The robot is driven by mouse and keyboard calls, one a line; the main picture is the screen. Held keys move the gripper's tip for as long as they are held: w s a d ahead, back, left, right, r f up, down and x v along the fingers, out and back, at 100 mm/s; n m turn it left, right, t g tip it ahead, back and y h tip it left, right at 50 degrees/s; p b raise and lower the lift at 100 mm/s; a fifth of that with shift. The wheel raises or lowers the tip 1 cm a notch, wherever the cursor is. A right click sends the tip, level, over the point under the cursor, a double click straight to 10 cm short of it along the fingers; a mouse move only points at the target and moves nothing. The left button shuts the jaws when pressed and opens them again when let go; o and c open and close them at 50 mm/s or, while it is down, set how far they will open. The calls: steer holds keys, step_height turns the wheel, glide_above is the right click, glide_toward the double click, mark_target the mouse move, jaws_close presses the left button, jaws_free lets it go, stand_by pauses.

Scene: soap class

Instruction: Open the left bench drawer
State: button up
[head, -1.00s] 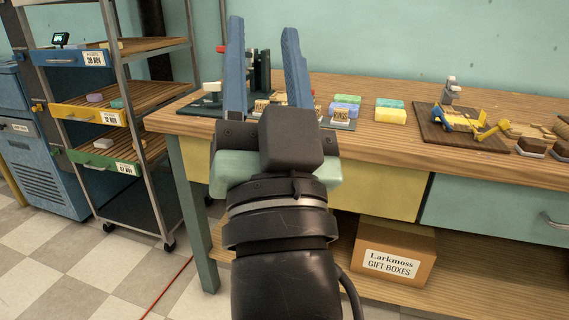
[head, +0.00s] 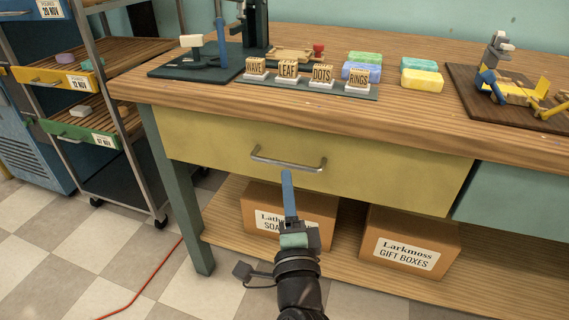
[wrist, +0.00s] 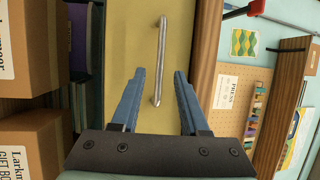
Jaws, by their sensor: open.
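The left bench drawer (head: 390,176) has a yellow front and looks shut under the worktop. Its silver bar handle (head: 288,161) runs level across the front. My gripper (head: 287,174) is just below and in front of the handle in the head view, turned so that one blue finger mostly hides the other. In the wrist view my gripper (wrist: 159,72) is open. The handle (wrist: 161,60) appears upright there, in line with the gap between the blue fingers. Nothing is held. I cannot tell exactly how far the tips are from the bar.
Stamps (head: 321,77), soap bars (head: 361,71) and a press (head: 256,30) stand on the worktop. Cardboard boxes (head: 409,242) sit on the shelf below the drawer. A teal drawer (head: 515,205) is to the right, a rack (head: 100,120) to the left.

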mark_target(285, 162)
steer(key=b+x, duration=0.1)
steer(key=x, duration=0.5)
steer(key=shift+w, duration=0.35)
jaws_close()
stand_by(1.1)
